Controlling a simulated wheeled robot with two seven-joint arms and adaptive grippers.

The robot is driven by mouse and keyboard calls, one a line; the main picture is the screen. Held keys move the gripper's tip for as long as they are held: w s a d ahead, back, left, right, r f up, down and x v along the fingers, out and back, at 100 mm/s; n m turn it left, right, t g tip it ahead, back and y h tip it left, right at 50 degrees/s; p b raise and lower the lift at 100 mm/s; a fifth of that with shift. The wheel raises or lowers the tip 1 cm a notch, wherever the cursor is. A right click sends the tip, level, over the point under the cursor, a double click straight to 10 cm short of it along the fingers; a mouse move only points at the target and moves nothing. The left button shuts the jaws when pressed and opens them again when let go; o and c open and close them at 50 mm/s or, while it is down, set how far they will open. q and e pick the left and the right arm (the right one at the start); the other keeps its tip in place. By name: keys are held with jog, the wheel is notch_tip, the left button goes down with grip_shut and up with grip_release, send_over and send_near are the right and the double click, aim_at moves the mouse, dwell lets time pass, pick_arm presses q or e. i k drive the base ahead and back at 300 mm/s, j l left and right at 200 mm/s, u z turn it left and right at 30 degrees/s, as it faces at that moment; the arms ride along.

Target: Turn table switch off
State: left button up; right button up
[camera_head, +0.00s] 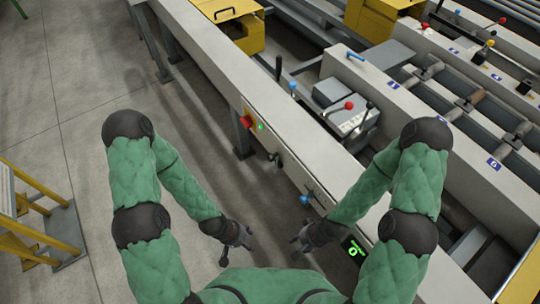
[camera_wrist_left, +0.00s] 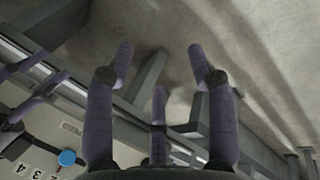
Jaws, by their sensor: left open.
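A long grey beam of the runout table carries the controls on its near side. A red switch (camera_head: 246,121) on a yellow plate and a green button (camera_head: 261,127) sit furthest up. A small black knob (camera_head: 276,158) is below them. A blue knob (camera_head: 305,199) is further down; a blue knob beside printed numbers shows in the left wrist view (camera_wrist_left: 67,158). I cannot tell which control is the table switch. My left gripper (camera_head: 237,250) is open and empty, left of the beam and apart from it. My right gripper (camera_head: 297,243) is open and empty, near the blue knob.
A lever box (camera_head: 350,120) with red and black knobs stands behind the beam. Roller conveyors and yellow machines fill the right. A yellow railing (camera_head: 35,205) stands at the left.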

aim_at(246, 120)
jog(key=i+j, duration=0.15)
jog(key=j, duration=0.2)
jog(key=i+j, duration=0.1)
jog(key=j, duration=0.25)
jog(key=i+j, duration=0.15)
jog(key=j, duration=0.2)
jog(key=i+j, duration=0.15)
jog(key=j, duration=0.2)
jog(key=i+j, duration=0.15)
jog(key=j, duration=0.2)
